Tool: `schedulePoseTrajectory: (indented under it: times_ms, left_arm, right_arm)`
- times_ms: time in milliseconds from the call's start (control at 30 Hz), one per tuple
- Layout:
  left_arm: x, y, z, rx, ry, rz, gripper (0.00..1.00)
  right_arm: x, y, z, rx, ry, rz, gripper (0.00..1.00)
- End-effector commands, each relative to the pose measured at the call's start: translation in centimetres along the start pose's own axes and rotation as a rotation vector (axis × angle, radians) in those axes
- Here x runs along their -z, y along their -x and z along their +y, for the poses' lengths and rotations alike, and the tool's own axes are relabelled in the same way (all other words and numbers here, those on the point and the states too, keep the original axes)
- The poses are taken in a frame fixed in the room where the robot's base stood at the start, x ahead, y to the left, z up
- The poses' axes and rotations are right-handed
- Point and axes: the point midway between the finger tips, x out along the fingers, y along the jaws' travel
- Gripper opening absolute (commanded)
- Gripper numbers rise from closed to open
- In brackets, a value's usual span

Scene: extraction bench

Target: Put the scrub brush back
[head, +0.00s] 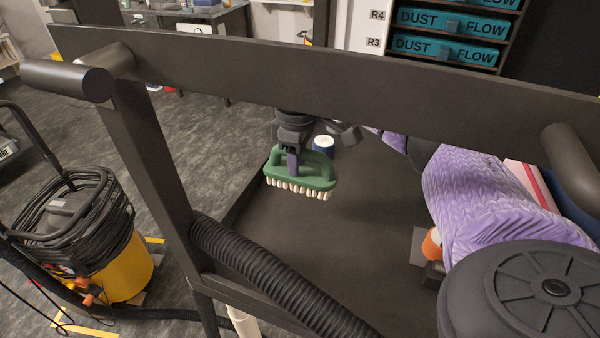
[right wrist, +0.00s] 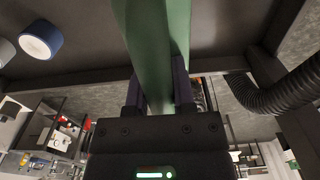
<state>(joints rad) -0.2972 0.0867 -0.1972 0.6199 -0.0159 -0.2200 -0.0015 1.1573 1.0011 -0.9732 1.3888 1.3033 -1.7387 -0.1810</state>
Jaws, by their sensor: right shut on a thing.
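The scrub brush (head: 318,179) has a green body with a looped handle and rows of white bristles. My right gripper (head: 294,160) is shut on the handle and holds the brush over the dark bench top, bristles down. I cannot tell whether the bristles touch the surface. In the right wrist view the green brush (right wrist: 160,45) runs up between the purple fingers of my right gripper (right wrist: 158,88). My left gripper is not in view.
A dark frame bar (head: 330,85) crosses in front of the bench. A blue and white round container (head: 323,144) stands just behind the brush. A ribbed black hose (head: 280,285) runs along the front left edge. The bench middle (head: 350,235) is clear.

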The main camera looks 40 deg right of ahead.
Motion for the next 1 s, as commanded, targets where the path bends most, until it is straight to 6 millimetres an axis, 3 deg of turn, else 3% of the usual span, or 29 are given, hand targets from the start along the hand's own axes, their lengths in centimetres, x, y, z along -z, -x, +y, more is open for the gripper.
schedulePoseTrajectory:
  times_ms: [67,500,867,900,1000]
  left_arm:
    - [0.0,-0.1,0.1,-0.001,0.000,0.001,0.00]
    - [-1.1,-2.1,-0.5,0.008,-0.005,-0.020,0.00]
    - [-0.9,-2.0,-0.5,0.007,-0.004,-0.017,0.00]
    - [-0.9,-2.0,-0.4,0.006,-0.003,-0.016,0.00]
    - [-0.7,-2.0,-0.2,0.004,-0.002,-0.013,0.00]
  right_arm:
    - [0.0,-0.4,0.0,0.001,0.000,-0.001,0.00]
    - [-0.1,-9.7,0.0,0.000,0.001,-0.002,0.00]
    - [-0.1,-10.2,0.0,-0.001,0.000,0.000,0.00]
    - [-0.1,-10.3,0.0,-0.001,0.000,0.000,0.33]
    - [-0.1,-10.2,0.0,-0.001,0.000,0.000,0.54]
